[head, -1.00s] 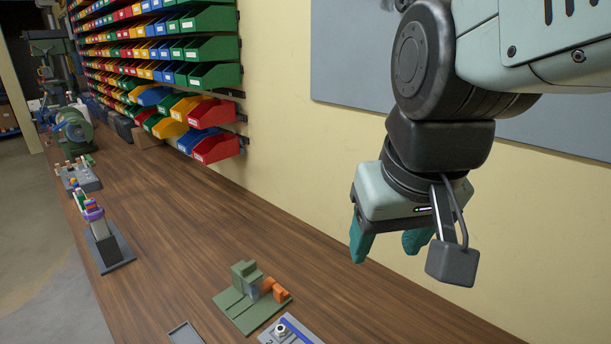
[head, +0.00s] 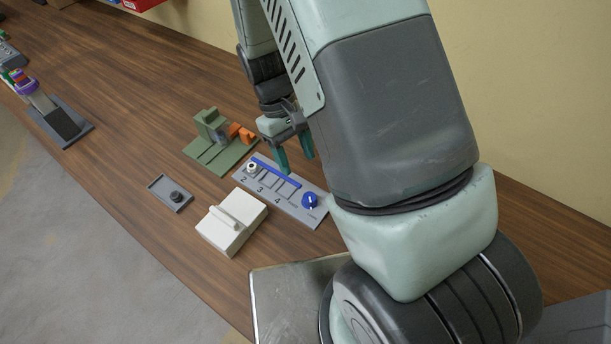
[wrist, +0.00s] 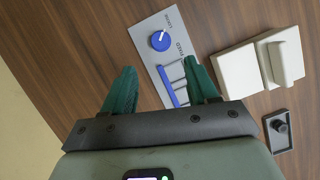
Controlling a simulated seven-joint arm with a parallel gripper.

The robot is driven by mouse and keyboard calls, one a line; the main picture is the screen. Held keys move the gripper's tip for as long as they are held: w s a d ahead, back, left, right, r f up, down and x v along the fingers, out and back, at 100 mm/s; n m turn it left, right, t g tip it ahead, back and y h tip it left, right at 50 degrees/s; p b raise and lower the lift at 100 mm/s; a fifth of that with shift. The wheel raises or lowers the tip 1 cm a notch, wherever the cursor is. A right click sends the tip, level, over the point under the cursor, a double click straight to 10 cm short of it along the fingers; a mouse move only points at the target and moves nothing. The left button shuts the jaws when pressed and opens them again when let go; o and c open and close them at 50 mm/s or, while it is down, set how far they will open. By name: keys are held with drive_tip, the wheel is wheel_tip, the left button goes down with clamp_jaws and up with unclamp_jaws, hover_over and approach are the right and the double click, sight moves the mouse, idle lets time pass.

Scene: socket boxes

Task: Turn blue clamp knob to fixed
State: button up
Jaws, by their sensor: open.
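The blue clamp knob (head: 309,201) sits at the right end of a grey plate (head: 316,216) in the head view. A blue bar (head: 276,171) runs along the plate beside numbered slots. My gripper (head: 294,163) is above the plate's back edge, apart from the knob. In the wrist view my gripper (wrist: 158,84) is open and empty, with the knob beyond its teal fingertips. A round white-and-black piece (head: 252,167) is at the plate's left end.
A white box with a raised handle (head: 232,222) stands in front of the plate. A small grey tray with a black knob (head: 170,193) lies left of it. A green fixture with an orange part (head: 213,145) stands behind.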

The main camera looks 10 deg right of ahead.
sight(309, 196)
drive_tip(key=x, duration=1)
drive_tip(key=shift+s+d+f, duration=0.1)
drive_tip(key=shift+s+f, duration=0.05)
drive_tip(key=shift+f, duration=0.15)
drive_tip(key=shift+c, duration=0.4)
drive_tip(key=c, duration=1)
